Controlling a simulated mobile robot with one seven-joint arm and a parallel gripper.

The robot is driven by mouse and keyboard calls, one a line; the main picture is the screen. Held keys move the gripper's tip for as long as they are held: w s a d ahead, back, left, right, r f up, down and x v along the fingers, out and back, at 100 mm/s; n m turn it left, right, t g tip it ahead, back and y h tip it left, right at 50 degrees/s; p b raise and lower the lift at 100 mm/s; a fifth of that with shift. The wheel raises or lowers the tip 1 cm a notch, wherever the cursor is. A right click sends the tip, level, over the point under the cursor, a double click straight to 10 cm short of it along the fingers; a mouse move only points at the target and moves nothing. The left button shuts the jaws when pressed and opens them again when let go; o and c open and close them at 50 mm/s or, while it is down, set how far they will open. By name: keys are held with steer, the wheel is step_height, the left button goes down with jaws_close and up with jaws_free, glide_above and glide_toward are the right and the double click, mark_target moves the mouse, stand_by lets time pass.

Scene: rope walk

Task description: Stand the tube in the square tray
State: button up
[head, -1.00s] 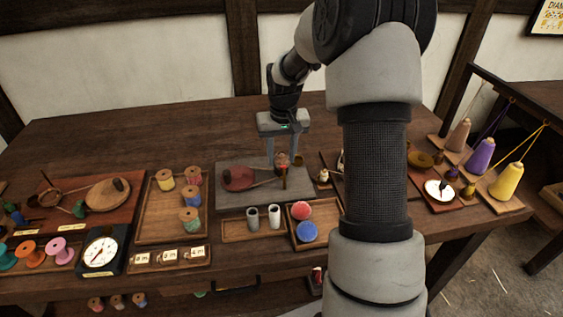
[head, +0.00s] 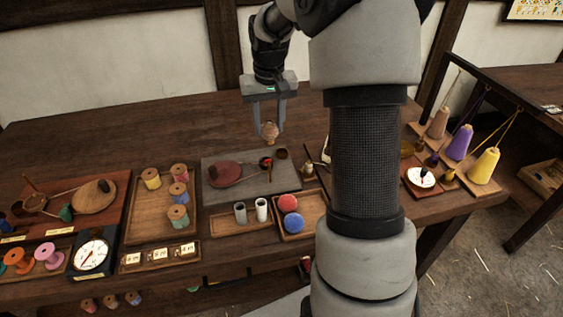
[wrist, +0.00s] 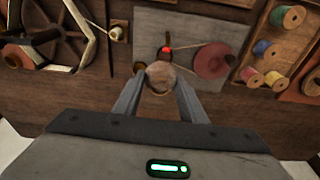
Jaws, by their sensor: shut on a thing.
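My gripper (head: 268,133) is shut on a small round-topped wooden piece (head: 269,130), held in the air behind the grey board. The wrist view shows this piece (wrist: 161,77) between the fingertips; its lower part is hard to make out. Two upright tubes, one grey (head: 240,213) and one white (head: 261,210), stand in a shallow oblong wooden tray (head: 222,231) at the front. To its right, a squarer wooden tray (head: 316,224) holds a red ball (head: 288,203) and a blue ball (head: 295,223).
The grey board (head: 245,197) bears a dark red disc (head: 223,175), a red-topped peg (head: 267,164) and a small dark cup (head: 281,154). A spool tray (head: 143,232) stands left. Yarn cones (head: 485,167) stand right. The table's back is clear.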

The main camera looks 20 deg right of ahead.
steer(key=s+d+m+p, duration=0.2)
steer(key=s+d, duration=0.2)
steer(key=s, duration=0.6)
steer(key=m+p, duration=0.1)
steer(key=m, duration=0.1)
glide_above(304, 214)
steer(key=d, duration=0.3)
step_height(304, 214, down, 2)
steer(key=shift+h, duration=0.3)
steer(key=shift+s+d+f+b, duration=0.15)
steer(key=shift+f+b, duration=0.25)
steer(key=shift+f, duration=1.4)
steer(key=shift+s+a+f+b, duration=0.1)
steer(key=shift+s+f+b, duration=0.2)
steer(key=shift+f, duration=1.45)
steer(key=shift+s+d+f+b, duration=0.1)
steer(key=shift+f+b, duration=0.35)
steer(key=shift+f, duration=1.35)
steer(key=shift+f, duration=0.25)
steer(key=o, duration=1)
steer(key=shift+r, duration=0.1)
steer(key=shift+o, duration=0.2)
